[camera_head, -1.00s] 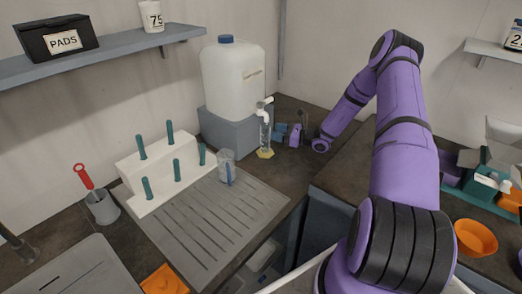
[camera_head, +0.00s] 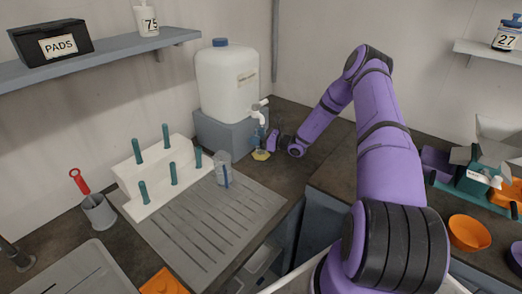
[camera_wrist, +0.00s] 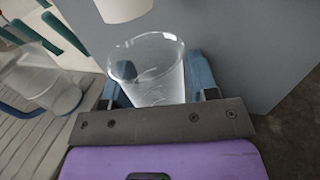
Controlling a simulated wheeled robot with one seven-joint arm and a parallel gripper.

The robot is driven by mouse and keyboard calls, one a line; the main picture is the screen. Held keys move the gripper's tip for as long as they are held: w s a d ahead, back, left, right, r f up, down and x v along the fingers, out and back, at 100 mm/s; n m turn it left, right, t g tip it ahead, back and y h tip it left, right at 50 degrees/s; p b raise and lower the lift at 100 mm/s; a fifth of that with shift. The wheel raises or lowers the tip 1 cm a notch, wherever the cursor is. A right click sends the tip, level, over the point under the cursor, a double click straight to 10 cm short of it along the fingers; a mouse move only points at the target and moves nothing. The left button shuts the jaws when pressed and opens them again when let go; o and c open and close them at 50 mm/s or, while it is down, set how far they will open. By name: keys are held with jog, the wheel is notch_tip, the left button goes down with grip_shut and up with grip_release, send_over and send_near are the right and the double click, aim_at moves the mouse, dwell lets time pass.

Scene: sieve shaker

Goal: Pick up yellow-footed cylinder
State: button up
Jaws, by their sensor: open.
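The yellow-footed cylinder is clear. In the head view its yellow foot (camera_head: 261,155) shows on the dark counter below the tap, and its upper part is mostly hidden by my gripper (camera_head: 259,138). In the wrist view the clear cylinder (camera_wrist: 150,72) stands between the two blue fingers of my gripper (camera_wrist: 155,82), one on each side. The fingers are open around it. Whether either finger touches the wall cannot be told.
A white tap (camera_head: 260,114) on the water tank (camera_head: 227,85) hangs close above the cylinder; the tank's grey block (camera_head: 228,134) stands beside it. A clear beaker (camera_head: 222,170) stands on the ridged drainboard (camera_head: 205,225) at left. A peg rack (camera_head: 150,184) is farther left.

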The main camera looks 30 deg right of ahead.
jog(key=shift+c, duration=0.2)
grip_shut()
jog(key=shift+r, duration=0.2)
jog(key=shift+r, duration=0.35)
jog(key=v, duration=0.8)
notch_tip(320, 180, up, 19)
dwell(1.3)
